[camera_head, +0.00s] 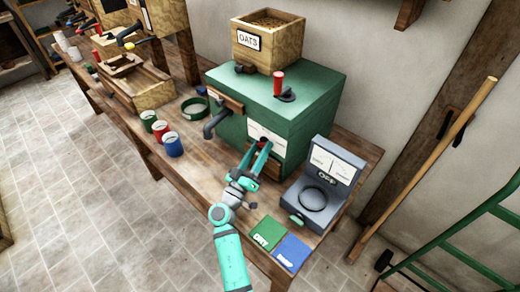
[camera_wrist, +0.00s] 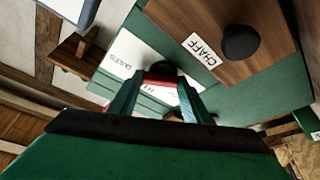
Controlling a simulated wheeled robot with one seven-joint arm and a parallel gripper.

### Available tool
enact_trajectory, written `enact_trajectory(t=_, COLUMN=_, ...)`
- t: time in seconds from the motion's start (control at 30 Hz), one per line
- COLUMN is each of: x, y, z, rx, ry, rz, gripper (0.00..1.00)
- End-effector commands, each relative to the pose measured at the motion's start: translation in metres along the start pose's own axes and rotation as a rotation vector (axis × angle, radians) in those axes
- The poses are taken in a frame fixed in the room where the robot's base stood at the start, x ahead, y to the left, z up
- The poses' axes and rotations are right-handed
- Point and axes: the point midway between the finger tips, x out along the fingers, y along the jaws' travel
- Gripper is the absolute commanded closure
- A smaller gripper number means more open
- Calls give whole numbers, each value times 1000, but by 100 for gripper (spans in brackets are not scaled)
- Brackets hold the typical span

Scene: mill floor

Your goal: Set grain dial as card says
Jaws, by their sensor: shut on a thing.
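The green mill (camera_head: 305,105) stands on the bench with a wooden hopper box (camera_head: 285,55) on top. A card (camera_head: 248,40) on the box reads "OATS". The grain dial's white plate (camera_head: 278,142) is on the mill's front; in the wrist view the plate (camera_wrist: 125,62) shows "OATS" at one side, with other lettering partly hidden. My gripper (camera_head: 264,143) reaches it from below. In the wrist view, my gripper (camera_wrist: 160,90) is shut on the dial's dark knob with a red part (camera_wrist: 159,77). The dial's exact setting is hidden by the fingers.
Beside the dial is a wooden chaff panel (camera_wrist: 215,50) with a black knob. A spout (camera_head: 217,120) sticks out left. A grey scale-like device (camera_head: 325,185) stands right, with green (camera_head: 267,233) and blue (camera_head: 291,252) mats in front. Several coloured cups (camera_head: 172,145) stand left.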

Motion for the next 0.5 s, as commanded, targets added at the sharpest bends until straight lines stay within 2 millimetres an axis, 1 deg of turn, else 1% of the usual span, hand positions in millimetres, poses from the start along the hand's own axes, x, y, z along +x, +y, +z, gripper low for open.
enact_trajectory(t=0.2, x=-1, y=-1, z=1, rx=38, ry=-2, rz=15, gripper=79)
enact_trajectory(t=0.5, x=-1, y=-1, z=1, rx=47, ry=-2, rz=18, gripper=79)
